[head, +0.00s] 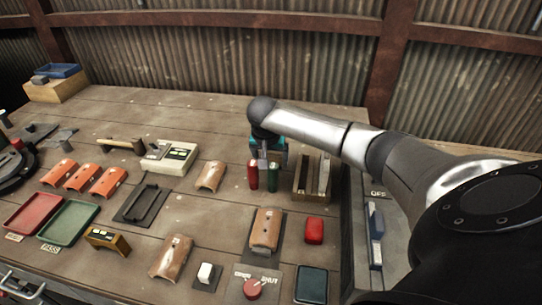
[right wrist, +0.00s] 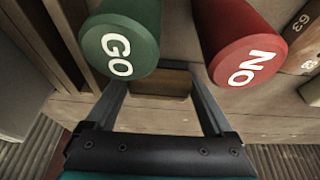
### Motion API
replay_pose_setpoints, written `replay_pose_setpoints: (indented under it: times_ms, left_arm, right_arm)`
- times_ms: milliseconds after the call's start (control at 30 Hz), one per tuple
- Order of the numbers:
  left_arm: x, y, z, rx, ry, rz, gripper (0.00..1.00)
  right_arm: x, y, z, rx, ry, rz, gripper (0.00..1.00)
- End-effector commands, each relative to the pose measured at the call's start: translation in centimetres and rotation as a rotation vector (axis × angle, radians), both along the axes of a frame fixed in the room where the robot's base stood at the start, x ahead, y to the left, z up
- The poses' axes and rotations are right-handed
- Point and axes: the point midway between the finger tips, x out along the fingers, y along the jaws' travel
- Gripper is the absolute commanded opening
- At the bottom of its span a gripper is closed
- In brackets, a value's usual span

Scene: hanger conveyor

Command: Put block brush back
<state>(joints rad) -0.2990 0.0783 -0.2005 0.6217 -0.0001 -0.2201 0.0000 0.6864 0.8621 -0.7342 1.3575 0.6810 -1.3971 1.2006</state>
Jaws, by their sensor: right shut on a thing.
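My right gripper (head: 266,157) reaches over the table behind a red and a green handle. In the right wrist view its two fingers (right wrist: 160,80) close on the sides of a brown wooden block (right wrist: 160,86), which appears to be the block brush. Its bristles are not clear, and the head view mostly hides it. The green GO handle (right wrist: 121,42) and red NO handle (right wrist: 242,50) stand close by the fingers. My left gripper is not in view.
A wooden slotted rack (head: 300,192) stands right of the handles. Curved orange pieces (head: 266,229), a red tray (head: 34,212) and a green tray (head: 69,222) lie nearer. A cream device (head: 172,158) sits left.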

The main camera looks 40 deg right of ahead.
Motion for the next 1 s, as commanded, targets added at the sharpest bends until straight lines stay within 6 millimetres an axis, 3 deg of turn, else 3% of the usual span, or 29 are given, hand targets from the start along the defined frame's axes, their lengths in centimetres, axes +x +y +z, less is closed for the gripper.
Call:
replay_pose_setpoints:
  times_ms: [300, 333, 433, 767, 1000]
  left_arm:
    - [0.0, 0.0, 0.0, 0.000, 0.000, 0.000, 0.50]
    - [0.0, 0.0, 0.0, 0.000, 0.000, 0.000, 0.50]
    - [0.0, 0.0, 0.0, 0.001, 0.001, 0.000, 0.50]
    - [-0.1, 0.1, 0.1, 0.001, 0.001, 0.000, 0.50]
    - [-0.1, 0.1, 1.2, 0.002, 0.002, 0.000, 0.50]
  right_arm:
    - [0.0, 0.0, -0.3, -0.001, 0.001, 0.000, 0.42]
    - [0.0, 0.0, -0.3, -0.001, 0.001, 0.000, 0.88]
    - [0.0, 0.0, -0.3, -0.001, 0.001, 0.001, 0.99]
    - [-0.1, 0.1, 0.1, 0.000, 0.000, 0.001, 1.00]
    - [-0.8, 1.1, 3.5, -0.001, -0.002, 0.003, 1.00]
